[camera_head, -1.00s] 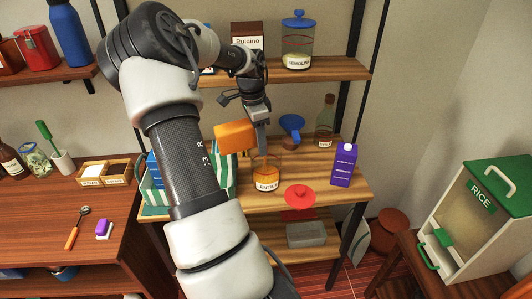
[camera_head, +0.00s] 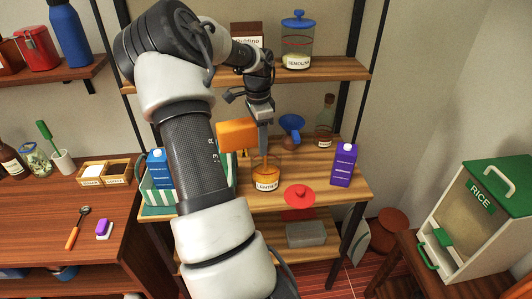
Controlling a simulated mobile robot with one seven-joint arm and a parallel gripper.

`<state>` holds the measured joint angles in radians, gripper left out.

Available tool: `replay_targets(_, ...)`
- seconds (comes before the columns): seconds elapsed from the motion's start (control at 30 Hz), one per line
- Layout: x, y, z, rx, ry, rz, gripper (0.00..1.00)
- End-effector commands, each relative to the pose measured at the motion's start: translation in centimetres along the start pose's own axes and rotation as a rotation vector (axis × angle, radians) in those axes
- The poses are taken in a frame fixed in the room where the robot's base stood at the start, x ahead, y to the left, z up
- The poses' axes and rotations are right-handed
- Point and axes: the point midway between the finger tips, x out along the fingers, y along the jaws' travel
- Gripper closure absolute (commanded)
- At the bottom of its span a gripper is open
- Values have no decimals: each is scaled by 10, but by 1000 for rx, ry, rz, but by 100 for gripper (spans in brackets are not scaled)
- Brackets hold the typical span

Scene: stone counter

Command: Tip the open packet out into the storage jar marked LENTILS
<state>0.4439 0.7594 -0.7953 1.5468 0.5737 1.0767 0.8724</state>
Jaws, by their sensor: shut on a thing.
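An orange packet (camera_head: 237,135) is held on its side by my gripper (camera_head: 264,140), above and a little left of the jar. My gripper points down and is shut on the packet, with its fingers partly hidden. The clear storage jar marked LENTILS (camera_head: 266,184) stands upright on the wooden shelf below, with orange contents low in it.
A blue funnel (camera_head: 291,124) and a glass bottle (camera_head: 325,122) stand behind the jar. A purple carton (camera_head: 344,165) stands to its right, and a red lid-like thing (camera_head: 299,197) lies in front. A green-striped crate (camera_head: 160,200) with a blue carton (camera_head: 160,169) is at left.

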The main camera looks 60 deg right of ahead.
Motion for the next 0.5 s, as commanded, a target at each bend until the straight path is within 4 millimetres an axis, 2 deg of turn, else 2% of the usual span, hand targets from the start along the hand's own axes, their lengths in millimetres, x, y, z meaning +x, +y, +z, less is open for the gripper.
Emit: replay_targets(0.5, 0, 0, -1, 1, -36, 0, 100)
